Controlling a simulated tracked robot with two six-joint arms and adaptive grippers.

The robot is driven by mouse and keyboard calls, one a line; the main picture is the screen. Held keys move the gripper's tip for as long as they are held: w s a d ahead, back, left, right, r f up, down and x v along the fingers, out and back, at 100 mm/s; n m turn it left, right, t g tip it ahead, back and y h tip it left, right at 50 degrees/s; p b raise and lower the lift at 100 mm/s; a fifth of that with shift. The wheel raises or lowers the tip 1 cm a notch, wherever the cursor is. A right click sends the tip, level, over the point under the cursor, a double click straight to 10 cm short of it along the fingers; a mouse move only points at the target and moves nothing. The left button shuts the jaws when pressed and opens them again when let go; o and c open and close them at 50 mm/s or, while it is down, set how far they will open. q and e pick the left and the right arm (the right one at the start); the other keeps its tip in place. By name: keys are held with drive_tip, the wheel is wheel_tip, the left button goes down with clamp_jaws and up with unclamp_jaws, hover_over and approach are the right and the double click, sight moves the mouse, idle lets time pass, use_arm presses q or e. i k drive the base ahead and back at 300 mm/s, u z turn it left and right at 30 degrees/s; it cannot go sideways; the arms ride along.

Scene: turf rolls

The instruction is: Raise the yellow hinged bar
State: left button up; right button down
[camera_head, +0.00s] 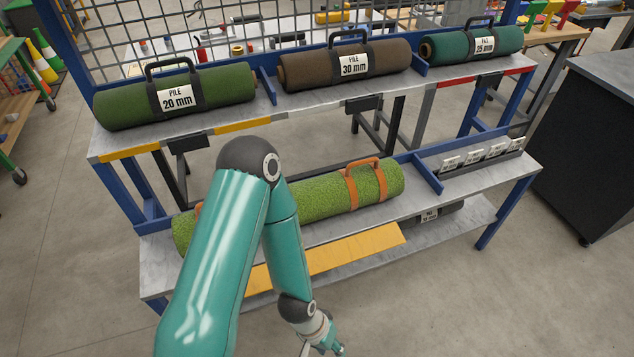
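A wide flat yellow bar (340,250) runs along the front of the lower shelf (474,186), below a bright green turf roll (330,196) with orange straps. It slopes down and outward, lying lowered; its left part is hidden behind my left arm. Thin yellow strips (130,152) also mark the upper shelf's front edge at the left. My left gripper (322,347) is at the bottom edge, in front of and below the yellow bar and apart from it. Its fingers are partly cut off, so its opening is unclear. My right gripper is out of view.
Turf rolls marked 20 mm (215,90), 30 mm (300,70) and 25 mm (450,47) lie on the upper shelf. A red strip (485,78) lines its right front edge. A dark cabinet (590,150) stands at right. Floor in front is clear.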

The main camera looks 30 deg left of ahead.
sight(326, 256)
drive_tip(key=u, duration=0.1)
drive_tip(key=k, duration=0.45)
drive_tip(key=u, duration=0.9)
drive_tip(key=i, duration=0.85)
drive_tip(key=z, duration=0.95)
drive_tip(key=k, duration=0.6)
drive_tip(key=z, duration=0.55)
